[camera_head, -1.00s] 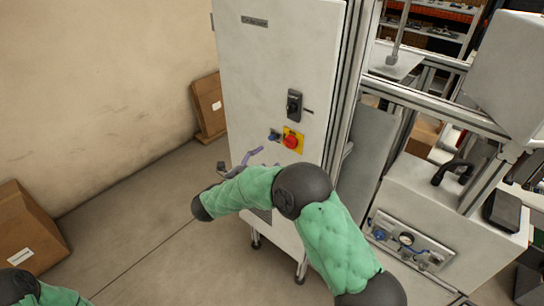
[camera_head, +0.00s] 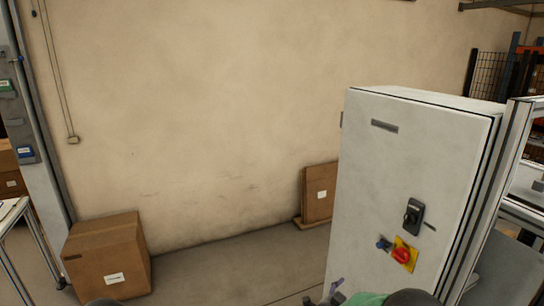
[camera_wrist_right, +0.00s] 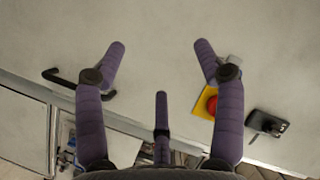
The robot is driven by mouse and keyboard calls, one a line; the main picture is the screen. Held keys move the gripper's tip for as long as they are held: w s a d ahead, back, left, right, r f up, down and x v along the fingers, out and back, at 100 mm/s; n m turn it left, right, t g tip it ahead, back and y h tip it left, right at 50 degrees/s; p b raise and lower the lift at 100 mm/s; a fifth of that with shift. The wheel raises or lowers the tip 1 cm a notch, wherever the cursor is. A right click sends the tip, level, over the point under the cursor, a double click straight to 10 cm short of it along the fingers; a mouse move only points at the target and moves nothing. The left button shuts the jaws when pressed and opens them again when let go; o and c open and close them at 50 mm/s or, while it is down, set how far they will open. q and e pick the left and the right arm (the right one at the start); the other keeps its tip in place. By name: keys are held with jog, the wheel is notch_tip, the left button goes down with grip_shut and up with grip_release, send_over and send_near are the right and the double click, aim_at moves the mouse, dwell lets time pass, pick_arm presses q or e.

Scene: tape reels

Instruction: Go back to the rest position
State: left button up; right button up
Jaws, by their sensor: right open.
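My right gripper (camera_head: 331,292) shows only in part at the bottom edge of the head view, in front of the lower front of the grey control cabinet (camera_head: 380,215). In the right wrist view my right gripper (camera_wrist_right: 160,60) has its purple fingers spread wide with nothing between them. The cabinet's red knob on a yellow plate (camera_head: 403,255) shows near the right finger in the wrist view. My left gripper is not in view; only a dark bit of my left arm shows at the bottom of the head view.
A cardboard box (camera_head: 108,258) stands on the floor at left, another (camera_head: 320,192) by the wall. A table (camera_head: 14,212) is at far left. Floor between the boxes is clear.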

jog(key=s+a+f+n+g+y+b, duration=0.1)
jog(key=s+a+f+n+y, duration=0.25)
jog(key=f, duration=0.45)
jog(key=s+a+f+n+g+y+b, duration=0.1)
jog(key=s+a+f+n+y, duration=0.2)
jog(key=f, duration=0.5)
jog(key=s+a+f+n+g+y+b, duration=0.1)
jog(key=s+a+f+n+y, duration=0.15)
jog(key=s+f, duration=0.4)
jog(key=s+a+f+n+g+y, duration=0.1)
jog(key=s+a+f+g+y, duration=0.1)
jog(key=s, duration=0.5)
jog(key=s+a+f+n+g+y+b, duration=0.1)
jog(key=s+a+f+n+g, duration=0.1)
jog(key=s+f, duration=0.3)
jog(key=s+a+f+n+g+y, duration=0.2)
jog(key=s+f+g, duration=0.1)
jog(key=s, duration=0.6)
jog(key=shift+a+f+g+y+b, duration=0.2)
jog(key=shift+g+y+b, duration=0.1)
jog(key=shift+g, duration=0.2)
